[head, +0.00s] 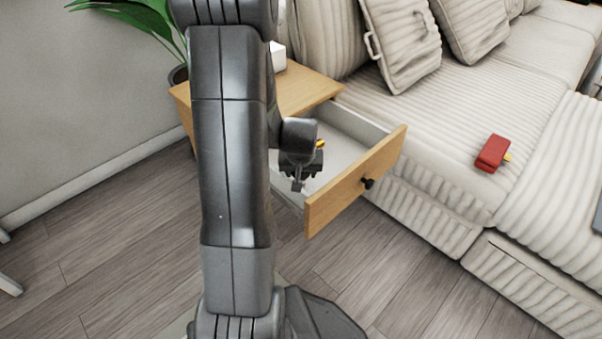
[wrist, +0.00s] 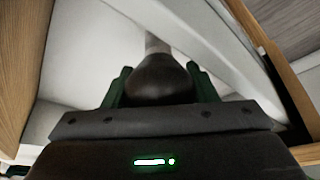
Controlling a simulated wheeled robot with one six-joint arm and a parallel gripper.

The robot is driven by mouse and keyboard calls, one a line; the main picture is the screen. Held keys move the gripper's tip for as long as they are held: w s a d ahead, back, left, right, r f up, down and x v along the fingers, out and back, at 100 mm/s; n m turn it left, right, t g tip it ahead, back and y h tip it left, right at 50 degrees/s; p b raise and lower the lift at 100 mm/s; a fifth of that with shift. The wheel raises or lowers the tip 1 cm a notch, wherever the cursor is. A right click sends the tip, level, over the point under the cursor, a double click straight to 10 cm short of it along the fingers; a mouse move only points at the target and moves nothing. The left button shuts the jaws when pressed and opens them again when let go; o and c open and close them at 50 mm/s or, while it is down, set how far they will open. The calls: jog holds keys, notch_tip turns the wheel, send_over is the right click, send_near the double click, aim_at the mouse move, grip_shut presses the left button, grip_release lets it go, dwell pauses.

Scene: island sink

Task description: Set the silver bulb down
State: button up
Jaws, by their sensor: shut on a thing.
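The silver bulb (wrist: 163,76) shows in the wrist view between the two green-edged fingers of my gripper (wrist: 158,88). It looks dark and rounded in the shade, with a paler, narrower end pointing away from the gripper. My gripper is shut on it. In the head view my gripper (head: 299,180) is over the open drawer (head: 353,187) of the wooden side table, within its outline. I cannot make out the bulb clearly there. The wrist view shows the white drawer inside (wrist: 90,50) around the bulb; whether the bulb touches the floor of it I cannot tell.
The side table top (head: 305,92) is behind, partly hidden by my arm, with a small white thing (head: 278,56) on it. A striped sofa (head: 440,110) stands close on the right, with a red object (head: 491,153) on its seat. A small yellow thing (head: 320,144) shows beside my gripper.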

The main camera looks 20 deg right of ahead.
jog(key=shift+f, duration=0.1)
jog(key=o, duration=0.7)
jog(key=shift+r, duration=0.25)
jog(key=p+v, duration=0.4)
jog(key=v, duration=0.8)
jog(key=shift+s+a+f, duration=0.1)
jog(key=shift+f, duration=0.05)
